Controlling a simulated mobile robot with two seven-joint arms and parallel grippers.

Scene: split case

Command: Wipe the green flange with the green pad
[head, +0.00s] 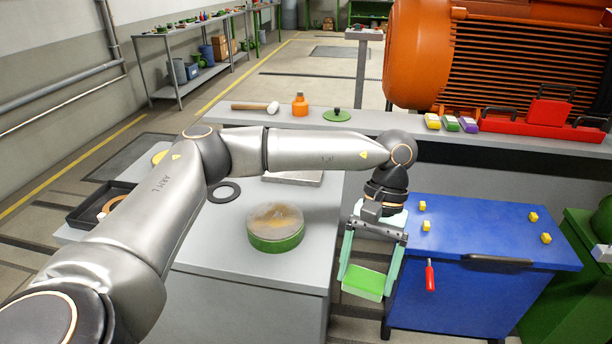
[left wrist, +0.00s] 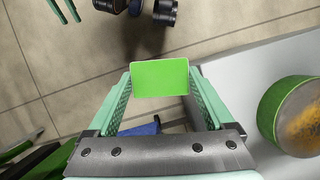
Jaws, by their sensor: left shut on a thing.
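The green flange (head: 275,230) is a round green disc with a pale top stained brown, standing on the grey bench. It also shows at the right edge of the left wrist view (left wrist: 294,112). My left gripper (head: 369,272) is shut on the green pad (head: 364,282), a flat block with a green face. The pad sits between the fingertips in the left wrist view (left wrist: 160,78). Gripper and pad are to the right of the flange, beyond the bench's edge and apart from it. My right gripper is not identifiable in the head view.
The grey bench (head: 200,255) also carries a black ring (head: 223,192) and a dark tray (head: 85,212). A blue cabinet (head: 480,240) with yellow knobs stands right of the gripper. Behind, a shelf holds a mallet (head: 255,106), an orange bottle (head: 300,105) and several coloured pads.

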